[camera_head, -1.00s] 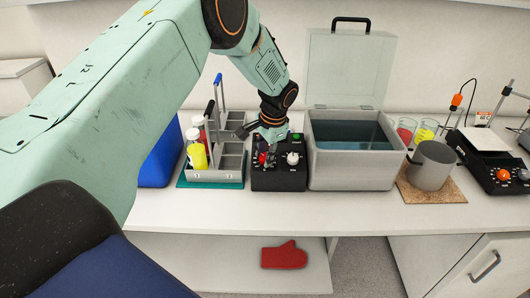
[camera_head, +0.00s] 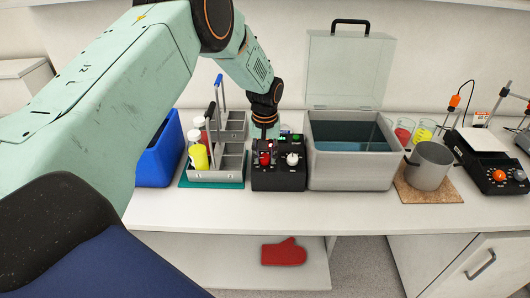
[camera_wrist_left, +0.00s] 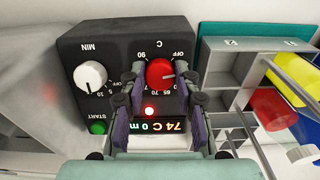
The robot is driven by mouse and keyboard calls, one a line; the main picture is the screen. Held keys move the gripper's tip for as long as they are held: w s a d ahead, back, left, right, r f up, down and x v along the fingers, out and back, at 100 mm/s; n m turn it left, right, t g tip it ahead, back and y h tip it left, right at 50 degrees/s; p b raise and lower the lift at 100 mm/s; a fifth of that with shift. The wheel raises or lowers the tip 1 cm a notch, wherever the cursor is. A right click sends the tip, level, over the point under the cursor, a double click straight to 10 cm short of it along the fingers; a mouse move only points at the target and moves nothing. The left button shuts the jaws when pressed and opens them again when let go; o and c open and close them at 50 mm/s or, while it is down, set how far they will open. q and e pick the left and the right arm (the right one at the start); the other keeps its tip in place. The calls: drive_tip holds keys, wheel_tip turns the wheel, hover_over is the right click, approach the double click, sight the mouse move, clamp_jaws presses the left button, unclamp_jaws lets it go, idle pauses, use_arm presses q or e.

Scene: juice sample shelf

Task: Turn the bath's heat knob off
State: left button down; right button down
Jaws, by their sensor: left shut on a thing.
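The red heat knob (camera_wrist_left: 159,71) sits on the black control box (camera_head: 280,182), left of a white knob (camera_head: 292,158). In the left wrist view, a scale marked OFF and C surrounds the red knob, and the white knob (camera_wrist_left: 90,76) has a MIN scale. My left gripper (camera_head: 266,156) points down at the box, and its fingers (camera_wrist_left: 162,77) are shut on the red knob from both sides, partly hiding its scale. A red light (camera_wrist_left: 149,111) glows, and the display (camera_wrist_left: 165,126) reads about 74 C. My right gripper is not in view.
The water bath (camera_head: 352,160) with its lid raised stands right of the box. A bottle rack (camera_head: 213,181) and a blue bin (camera_head: 157,160) stand to the left. A grey pot (camera_head: 430,168) stands further right. The counter front is clear.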

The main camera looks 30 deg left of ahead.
use_arm(q)
drive_tip(key=n, duration=0.1)
drive_tip(key=n+p, duration=0.1)
drive_tip(key=n, duration=0.2)
drive_tip(key=shift+w+a+r+t+h+p, duration=0.1)
drive_tip(key=shift+w+r+t+h+p, duration=0.15)
drive_tip(key=shift+r+t+h+p, duration=0.1)
drive_tip(key=shift+n+p, duration=0.5)
drive_tip(key=shift+n, duration=0.8)
drive_tip(key=shift+t, duration=0.25)
drive_tip(key=c, duration=1.4)
unclamp_jaws()
drive_tip(key=o, duration=0.4)
drive_tip(key=shift+s+f, duration=0.1)
drive_tip(key=shift+s, duration=0.15)
drive_tip(key=shift+f, duration=0.1)
drive_tip(key=r, duration=0.4)
drive_tip(key=s+r, duration=0.1)
drive_tip(key=r, duration=0.3)
drive_tip(key=s+r, duration=0.1)
drive_tip(key=r, duration=0.3)
